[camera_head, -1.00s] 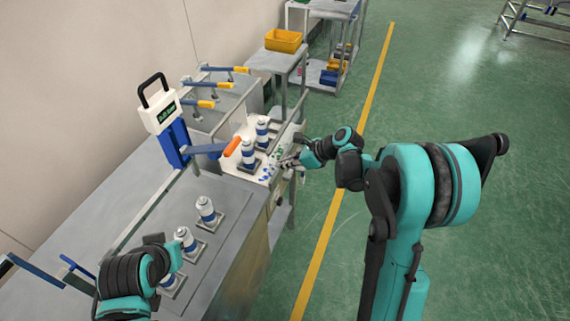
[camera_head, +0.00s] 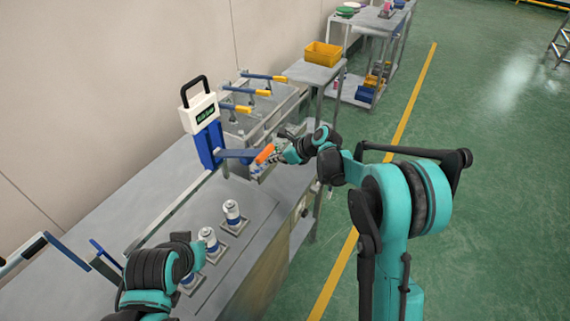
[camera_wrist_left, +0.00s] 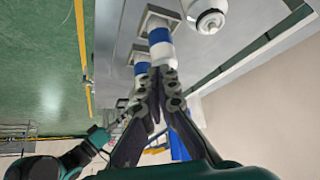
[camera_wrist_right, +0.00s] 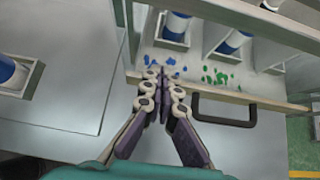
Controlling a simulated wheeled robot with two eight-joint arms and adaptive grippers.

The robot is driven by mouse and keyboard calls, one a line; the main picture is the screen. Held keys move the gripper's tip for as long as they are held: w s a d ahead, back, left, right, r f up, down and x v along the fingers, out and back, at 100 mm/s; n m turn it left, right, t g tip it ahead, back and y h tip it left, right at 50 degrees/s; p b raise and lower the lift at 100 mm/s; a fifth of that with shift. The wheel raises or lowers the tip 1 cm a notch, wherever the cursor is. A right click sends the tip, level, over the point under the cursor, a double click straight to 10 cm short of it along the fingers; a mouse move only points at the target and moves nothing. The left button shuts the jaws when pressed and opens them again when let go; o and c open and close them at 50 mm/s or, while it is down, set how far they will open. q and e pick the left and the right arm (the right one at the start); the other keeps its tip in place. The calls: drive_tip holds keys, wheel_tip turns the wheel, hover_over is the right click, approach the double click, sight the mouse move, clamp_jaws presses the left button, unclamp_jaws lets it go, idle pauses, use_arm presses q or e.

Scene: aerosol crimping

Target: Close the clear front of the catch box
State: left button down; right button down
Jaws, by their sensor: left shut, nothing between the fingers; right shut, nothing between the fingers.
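The catch box shows in the right wrist view as a pale-floored box (camera_wrist_right: 190,62) with white-and-blue cans (camera_wrist_right: 232,42) inside and blue and green bits on its floor. A black handle (camera_wrist_right: 222,123) is at its near edge. The clear front itself is hard to make out; I cannot tell its angle. My right gripper (camera_wrist_right: 163,76) is shut and empty, its tips over the box's near edge, left of the handle. My left gripper (camera_wrist_left: 158,75) is shut and empty, close to a blue-banded can (camera_wrist_left: 160,46).
Several cans (camera_head: 232,213) stand on square bases on the grey bench. A white-and-blue press (camera_head: 205,125) with an orange-tipped lever (camera_head: 265,153) is close to my right gripper. More orange-tipped levers (camera_head: 265,77) stand behind. A yellow bin (camera_head: 323,53) sits on a farther table.

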drive_tip(key=w+a, duration=0.1)
drive_tip(key=a, duration=0.1)
drive_tip(key=shift+w+a, duration=0.35)
drive_tip(key=shift+w, duration=0.05)
drive_tip(key=shift+w+a+r, duration=0.1)
drive_tip(key=shift+r, duration=0.05)
